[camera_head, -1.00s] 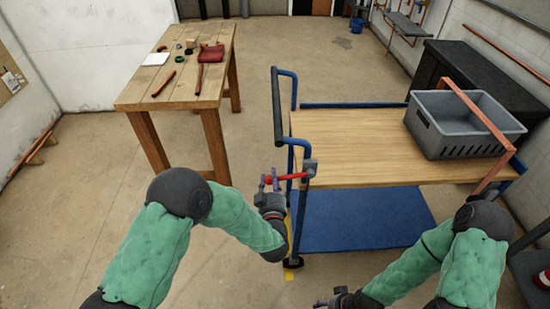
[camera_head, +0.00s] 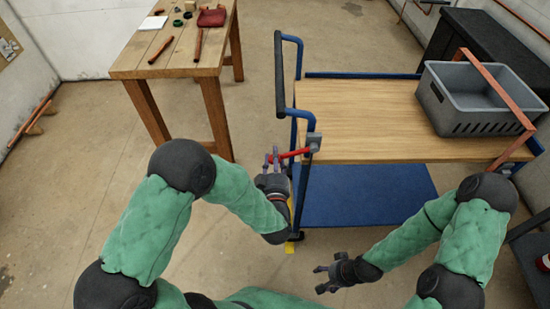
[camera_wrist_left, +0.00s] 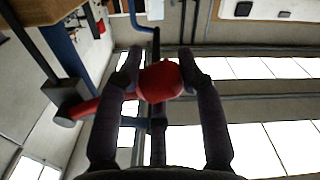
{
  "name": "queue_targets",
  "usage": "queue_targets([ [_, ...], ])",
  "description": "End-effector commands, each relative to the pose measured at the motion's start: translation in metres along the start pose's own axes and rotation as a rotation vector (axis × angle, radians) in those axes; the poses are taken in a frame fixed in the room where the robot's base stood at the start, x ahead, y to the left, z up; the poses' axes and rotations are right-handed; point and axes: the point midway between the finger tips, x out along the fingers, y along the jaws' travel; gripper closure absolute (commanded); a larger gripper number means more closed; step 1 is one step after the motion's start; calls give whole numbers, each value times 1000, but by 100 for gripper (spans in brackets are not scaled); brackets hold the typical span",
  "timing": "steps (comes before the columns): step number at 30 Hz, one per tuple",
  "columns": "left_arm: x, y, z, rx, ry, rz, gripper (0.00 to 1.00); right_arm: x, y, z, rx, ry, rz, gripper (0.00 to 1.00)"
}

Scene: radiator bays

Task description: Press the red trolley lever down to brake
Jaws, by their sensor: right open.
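The red lever (camera_head: 292,154) sticks out to the left from a grey block (camera_head: 313,141) at the near left corner post of the blue trolley. It runs nearly level in the head view, its outer end slightly lower. My left gripper (camera_head: 271,155) is at that outer end. In the left wrist view the lever's red knob (camera_wrist_left: 160,81) sits between the two fingertips (camera_wrist_left: 161,72), very close to both. Whether they grip it is unclear. My right gripper (camera_head: 320,278) is open and empty, low in front of the trolley.
The trolley's wooden top (camera_head: 360,115) carries a grey crate (camera_head: 478,100) at the right, with a copper-coloured pipe (camera_head: 497,88) across it. A wooden table (camera_head: 165,60) with small items stands at the back left. The floor between table and trolley is clear.

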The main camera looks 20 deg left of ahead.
Motion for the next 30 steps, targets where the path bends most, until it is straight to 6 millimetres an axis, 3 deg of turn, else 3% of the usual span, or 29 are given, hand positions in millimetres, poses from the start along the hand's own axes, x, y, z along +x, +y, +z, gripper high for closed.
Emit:
queue_targets([
  [1, 2, 1, -3, -4, 8, 1, 51, 0, 0, 0, 0, 0, 0, 36],
  [3, 2, 1, -2, -3, 7, 1, 37, 0, 0, 0, 0, 0, 0, 36],
  [17, -9, 1, 0, 0, -1, 3, 37, 0, 0, 0, 0, 0, 0, 36],
  [30, -89, 2, 0, 0, 1, 6, 37, 0, 0, 0, 0, 0, 0, 36],
])
